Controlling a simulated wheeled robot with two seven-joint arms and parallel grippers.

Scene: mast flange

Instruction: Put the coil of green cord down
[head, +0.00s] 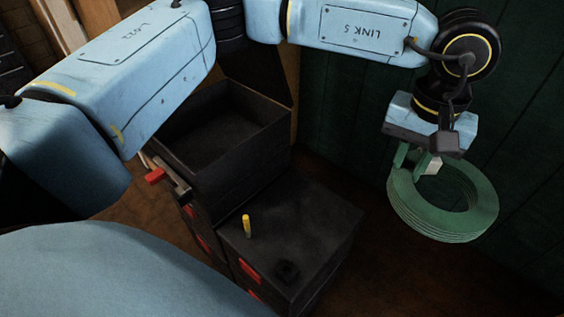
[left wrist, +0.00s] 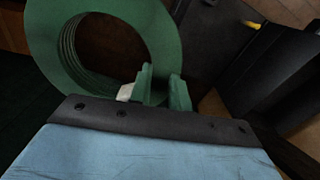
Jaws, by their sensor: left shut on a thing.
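The coil of green cord (head: 455,225) hangs at the right of the head view, beside the dark green wall. A small pale piece sits beside the fingers. My right gripper is in neither view.
A black box (head: 290,225) with red latches stands left of the coil, with a yellow peg (head: 247,226) and a dark ring (head: 287,270) on its top. Behind it is an open, empty black bin (head: 225,130). Brown floor lies below the coil.

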